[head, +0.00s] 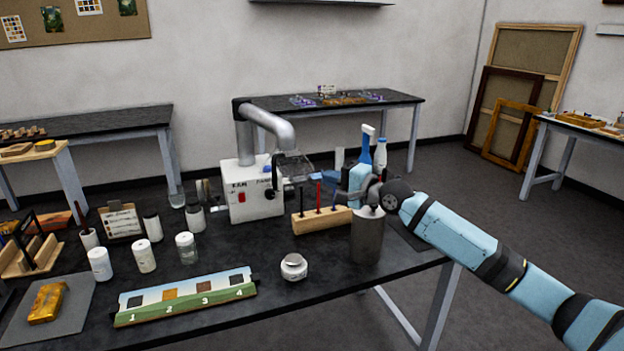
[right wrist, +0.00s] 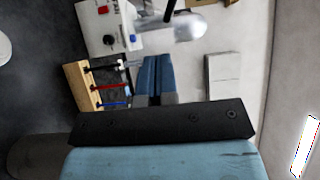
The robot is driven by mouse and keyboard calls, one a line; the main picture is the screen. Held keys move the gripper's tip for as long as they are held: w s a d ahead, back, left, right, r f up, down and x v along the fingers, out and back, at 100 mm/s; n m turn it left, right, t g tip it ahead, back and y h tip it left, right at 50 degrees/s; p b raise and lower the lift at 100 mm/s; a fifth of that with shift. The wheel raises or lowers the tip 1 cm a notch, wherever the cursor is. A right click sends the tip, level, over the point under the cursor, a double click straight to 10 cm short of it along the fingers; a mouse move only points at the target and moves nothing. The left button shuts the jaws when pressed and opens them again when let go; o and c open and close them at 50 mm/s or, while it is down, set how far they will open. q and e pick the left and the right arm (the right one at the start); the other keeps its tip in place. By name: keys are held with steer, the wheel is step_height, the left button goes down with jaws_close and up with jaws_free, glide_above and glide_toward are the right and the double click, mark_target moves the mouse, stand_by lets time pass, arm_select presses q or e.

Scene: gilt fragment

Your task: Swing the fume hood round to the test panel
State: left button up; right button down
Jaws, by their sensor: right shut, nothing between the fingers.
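The fume extractor is a white box (head: 250,190) on the dark table, with a bent grey duct (head: 272,125) rising from it. The clear hood (head: 293,166) hangs at the duct's end, right of the box. The test panel (head: 185,297) is a green-edged strip with numbered swatches, lying at the table's front left. My right gripper (head: 328,174) is shut and empty, just right of the hood; contact cannot be told. In the right wrist view its blue fingers (right wrist: 153,60) are together, with the white box (right wrist: 104,25) and duct (right wrist: 188,26) beyond. My left gripper is out of view.
A wooden rack (head: 322,220) with coloured tools stands below my right gripper. A grey metal canister (head: 367,238) and spray bottles (head: 379,158) stand near my right wrist. A small white jar (head: 293,267) and several vials (head: 144,256) surround the panel.

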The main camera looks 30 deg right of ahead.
arm_select(q)
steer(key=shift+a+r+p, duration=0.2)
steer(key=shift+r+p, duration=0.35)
steer(key=shift+p, duration=0.3)
arm_select(e)
steer(key=w+a, duration=0.2)
steer(key=w, duration=0.1)
steer(key=w+a, duration=0.2)
steer(key=w, duration=0.1)
steer(key=w+a, duration=0.2)
steer(key=w, duration=0.1)
steer(key=shift+w+a, duration=0.3)
steer(key=shift+a, duration=0.05)
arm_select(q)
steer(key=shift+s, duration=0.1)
